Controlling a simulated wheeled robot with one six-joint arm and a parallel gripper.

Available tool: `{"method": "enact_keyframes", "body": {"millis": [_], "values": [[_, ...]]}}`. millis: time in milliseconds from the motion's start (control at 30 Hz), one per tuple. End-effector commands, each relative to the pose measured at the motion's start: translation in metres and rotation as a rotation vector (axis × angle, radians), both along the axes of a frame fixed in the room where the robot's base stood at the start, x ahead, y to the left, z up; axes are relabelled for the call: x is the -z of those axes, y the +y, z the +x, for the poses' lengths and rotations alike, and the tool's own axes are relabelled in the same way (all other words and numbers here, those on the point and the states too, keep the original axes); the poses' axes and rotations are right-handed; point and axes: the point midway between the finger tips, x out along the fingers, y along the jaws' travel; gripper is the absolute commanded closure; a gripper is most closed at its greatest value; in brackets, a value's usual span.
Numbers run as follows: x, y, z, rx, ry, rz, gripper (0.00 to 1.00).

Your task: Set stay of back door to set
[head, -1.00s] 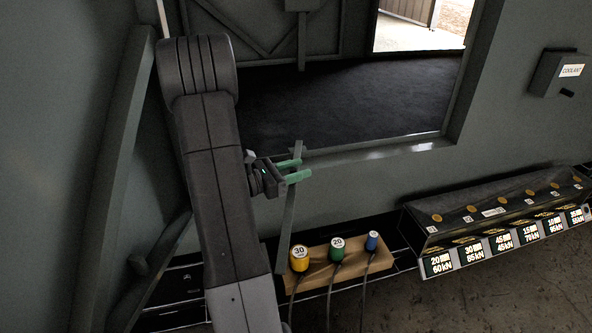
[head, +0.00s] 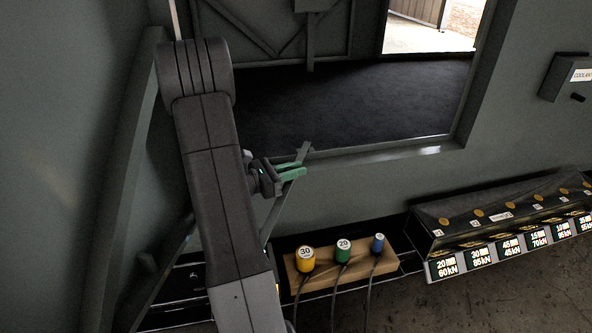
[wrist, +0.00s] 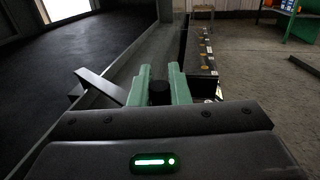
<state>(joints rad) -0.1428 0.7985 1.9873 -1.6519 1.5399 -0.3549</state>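The stay is a thin grey bar (head: 274,217) hanging at a slant below the near corner of the wide opening. Its upper end is by the sill and its lower end is down to the left, partly behind my arm. My gripper (head: 291,171), with green fingers, is at the upper part of the bar. In the wrist view the fingers (wrist: 160,84) stand close on both sides of a dark round knob (wrist: 158,93), and seem shut on it. The bar (wrist: 102,86) shows just left of them. Which door part the stay joins is hard to tell.
A wooden block (head: 386,260) with yellow, green and blue corded plugs stands below right. A long dark box (head: 480,225) with lit number labels lies further right. A coolant box (head: 563,76) is on the wall. A slanted grey post (head: 125,180) stands left.

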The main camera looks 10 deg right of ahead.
Motion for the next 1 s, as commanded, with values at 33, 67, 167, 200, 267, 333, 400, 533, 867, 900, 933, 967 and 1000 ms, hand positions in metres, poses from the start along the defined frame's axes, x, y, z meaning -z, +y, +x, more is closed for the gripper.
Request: {"method": "enact_keyframes", "body": {"millis": [33, 67, 167, 200, 267, 333, 400, 533, 867, 900, 933, 967, 1000], "values": [[-0.002, 0.000, 0.001, -0.001, -0.005, -0.001, 0.76], [-0.002, 0.000, 0.001, -0.001, -0.004, -0.001, 0.70], [-0.001, 0.000, 0.001, 0.000, -0.003, -0.001, 0.62], [-0.001, 0.000, 0.001, 0.000, -0.003, 0.000, 0.62], [-0.001, 0.000, 0.000, 0.001, -0.002, -0.001, 0.62], [-0.001, 0.000, 0.000, 0.001, -0.002, -0.001, 0.62], [-0.002, -0.001, 0.000, 0.001, -0.002, -0.001, 0.62], [-0.015, 0.000, 0.000, 0.001, -0.005, 0.000, 0.62], [-0.078, -0.001, 0.000, 0.001, -0.006, 0.000, 0.62], [-0.084, -0.001, 0.000, 0.001, -0.006, 0.000, 0.62], [-0.088, -0.001, 0.001, 0.001, -0.006, 0.000, 0.62], [-0.091, -0.001, 0.001, 0.001, -0.004, 0.000, 0.62], [-0.095, -0.001, 0.001, 0.001, -0.004, 0.000, 0.62]]}}
